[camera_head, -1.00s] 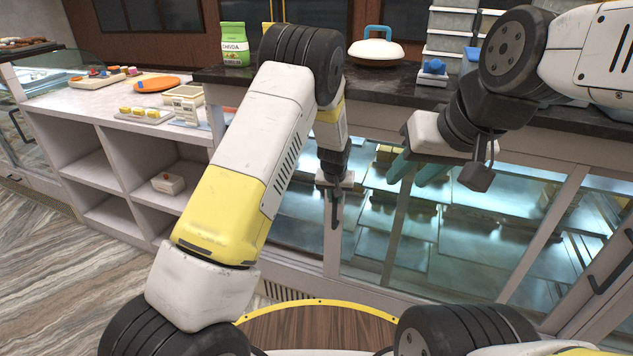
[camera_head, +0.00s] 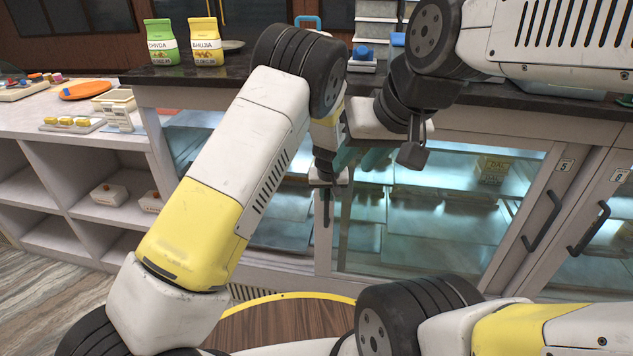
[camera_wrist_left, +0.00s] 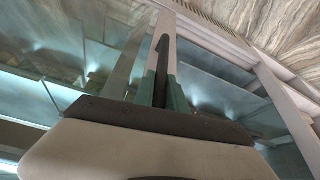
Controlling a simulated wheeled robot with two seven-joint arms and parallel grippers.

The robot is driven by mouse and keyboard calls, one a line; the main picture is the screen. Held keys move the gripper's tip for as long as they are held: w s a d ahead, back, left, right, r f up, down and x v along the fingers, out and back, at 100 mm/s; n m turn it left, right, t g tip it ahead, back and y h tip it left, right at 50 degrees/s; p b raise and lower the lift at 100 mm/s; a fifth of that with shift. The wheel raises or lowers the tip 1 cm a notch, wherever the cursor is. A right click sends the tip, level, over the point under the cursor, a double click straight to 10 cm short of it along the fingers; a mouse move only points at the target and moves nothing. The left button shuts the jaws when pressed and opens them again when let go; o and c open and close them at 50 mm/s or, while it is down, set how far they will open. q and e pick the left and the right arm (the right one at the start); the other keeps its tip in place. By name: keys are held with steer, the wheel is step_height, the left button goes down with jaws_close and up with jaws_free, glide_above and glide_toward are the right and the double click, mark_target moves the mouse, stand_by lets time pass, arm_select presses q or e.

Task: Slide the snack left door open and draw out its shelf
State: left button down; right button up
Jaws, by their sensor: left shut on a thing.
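The sliding glass door (camera_head: 345,235) is in the counter's front, and its upright black handle (camera_head: 327,210) is near its left edge. My left gripper (camera_head: 327,178) is shut on this handle. In the left wrist view its teal fingers (camera_wrist_left: 162,92) lie on both sides of the handle (camera_wrist_left: 162,55). A lit glass shelf (camera_head: 280,228) shows inside, left of the handle, partly hidden by my left arm. My right gripper (camera_head: 362,158) looks open and empty, before the upper glass just right of my left wrist.
Two more black door handles (camera_head: 543,222) (camera_head: 590,228) stand at the right. Green (camera_head: 161,45) and yellow (camera_head: 206,45) snack packets are on the dark countertop (camera_head: 200,77). White cubbies (camera_head: 95,180) stand at the left. The round wooden top (camera_head: 285,325) is mine, low in front.

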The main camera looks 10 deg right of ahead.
arm_select(q)
steer(key=c, duration=1.4)
jaws_free()
steer(key=shift+o, duration=0.2)
steer(key=shift+r, duration=0.1)
steer(key=v, duration=0.7)
steer(key=shift+s+r, duration=0.2)
steer(key=shift+r, duration=0.05)
